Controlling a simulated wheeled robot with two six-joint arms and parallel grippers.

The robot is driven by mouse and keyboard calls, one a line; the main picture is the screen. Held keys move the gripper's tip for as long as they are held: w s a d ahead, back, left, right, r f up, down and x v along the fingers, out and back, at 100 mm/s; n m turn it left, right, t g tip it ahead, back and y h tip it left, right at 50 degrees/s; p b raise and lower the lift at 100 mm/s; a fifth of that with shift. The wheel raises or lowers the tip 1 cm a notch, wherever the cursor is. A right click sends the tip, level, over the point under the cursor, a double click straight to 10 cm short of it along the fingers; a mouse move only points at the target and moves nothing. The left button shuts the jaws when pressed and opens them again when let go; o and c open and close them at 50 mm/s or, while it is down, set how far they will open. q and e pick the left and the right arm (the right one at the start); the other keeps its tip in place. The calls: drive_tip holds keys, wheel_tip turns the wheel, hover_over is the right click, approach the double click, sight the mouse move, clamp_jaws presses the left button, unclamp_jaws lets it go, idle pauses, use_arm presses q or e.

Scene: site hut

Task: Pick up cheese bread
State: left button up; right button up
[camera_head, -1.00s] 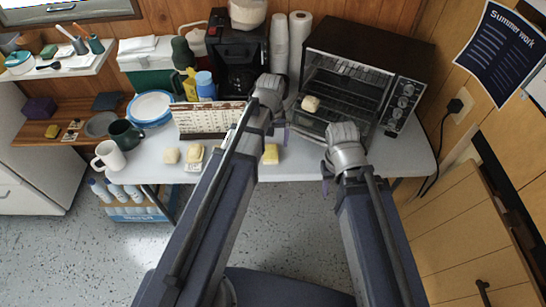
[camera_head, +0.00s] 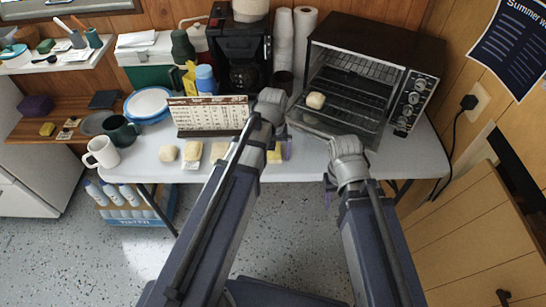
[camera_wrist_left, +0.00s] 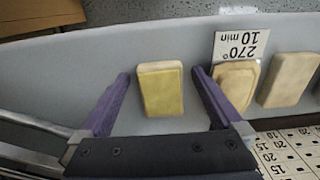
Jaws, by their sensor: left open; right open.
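A pale yellow, rounded block (camera_wrist_left: 161,88), which may be the cheese bread, lies on the table. In the left wrist view it is between the spread purple fingers of my left gripper (camera_wrist_left: 161,85), apart from both. In the head view this block (camera_head: 274,157) is partly hidden by my left gripper (camera_head: 270,140). Similar paler pieces lie left of it in the head view (camera_head: 193,152). In the wrist view one paler piece (camera_wrist_left: 236,80) is by a card reading 270° 10 min, with another (camera_wrist_left: 288,80) beside it. My right gripper (camera_head: 335,185) is open and empty at the table's front edge.
A calendar (camera_head: 208,115) stands behind the pieces. Mugs (camera_head: 102,152) are at left, a coffee maker (camera_head: 240,55) behind.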

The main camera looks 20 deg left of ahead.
use_arm(q)
drive_tip(key=c, duration=1.3)
drive_tip(key=shift+r, duration=0.15)
drive_tip(key=shift+c, duration=0.2)
